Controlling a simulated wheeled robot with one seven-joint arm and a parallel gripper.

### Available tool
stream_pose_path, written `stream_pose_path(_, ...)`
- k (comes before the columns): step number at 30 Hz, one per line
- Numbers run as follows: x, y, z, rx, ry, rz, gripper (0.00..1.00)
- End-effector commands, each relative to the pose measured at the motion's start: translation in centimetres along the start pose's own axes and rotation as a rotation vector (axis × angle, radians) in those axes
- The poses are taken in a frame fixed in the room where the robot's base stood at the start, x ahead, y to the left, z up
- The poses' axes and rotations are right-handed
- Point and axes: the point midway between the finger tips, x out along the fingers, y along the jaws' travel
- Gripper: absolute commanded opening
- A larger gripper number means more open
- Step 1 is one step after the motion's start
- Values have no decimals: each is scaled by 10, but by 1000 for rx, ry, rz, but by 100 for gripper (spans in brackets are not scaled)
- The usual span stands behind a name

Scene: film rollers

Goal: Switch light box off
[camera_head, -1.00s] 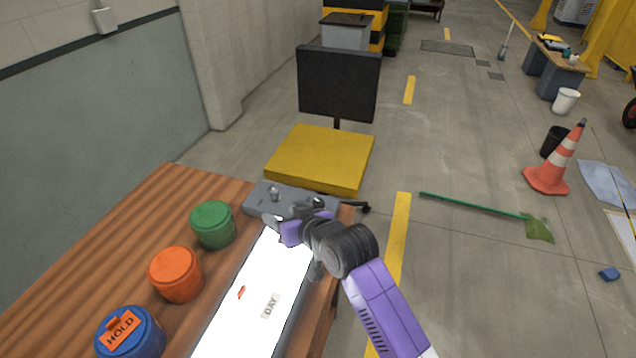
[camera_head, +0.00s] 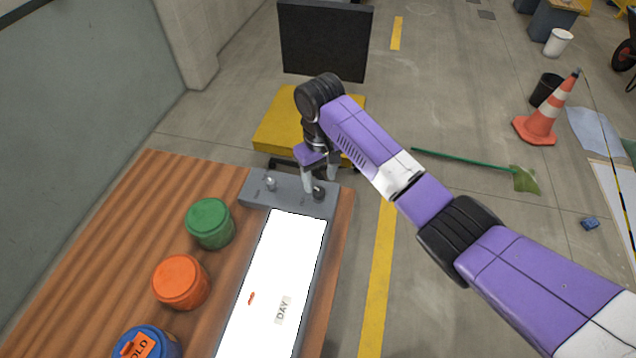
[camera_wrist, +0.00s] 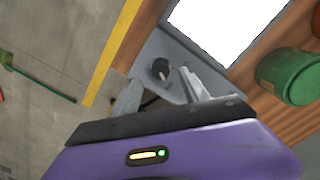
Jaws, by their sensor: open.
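The light box (camera_head: 274,270) lies along the right side of the wooden table, its panel glowing white. Its grey control end (camera_head: 290,205) carries a silver toggle switch (camera_head: 270,184) on the left and a dark round knob (camera_head: 319,193) on the right. My gripper (camera_head: 320,184) is open and points down at the knob. In the wrist view the knob (camera_wrist: 161,69) shows between and just beyond the fingertips (camera_wrist: 160,80), with no clear contact. The toggle cannot be made out clearly in the wrist view.
Green (camera_head: 210,223), orange (camera_head: 180,281) and blue (camera_head: 147,341) round containers stand left of the light box. A red piece (camera_head: 251,298) and a DAY label (camera_head: 282,310) lie on the lit panel. A yellow platform scale (camera_head: 275,130) stands beyond the table.

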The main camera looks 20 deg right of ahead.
Motion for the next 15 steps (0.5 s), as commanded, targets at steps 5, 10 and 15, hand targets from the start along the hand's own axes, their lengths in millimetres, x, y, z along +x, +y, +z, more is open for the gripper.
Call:
stream_pose_path(5,28,0,0,0,-1,0,54)
stream_pose_path(10,43,0,0,0,1,0,54)
stream_pose_path(15,47,0,0,0,3,0,54)
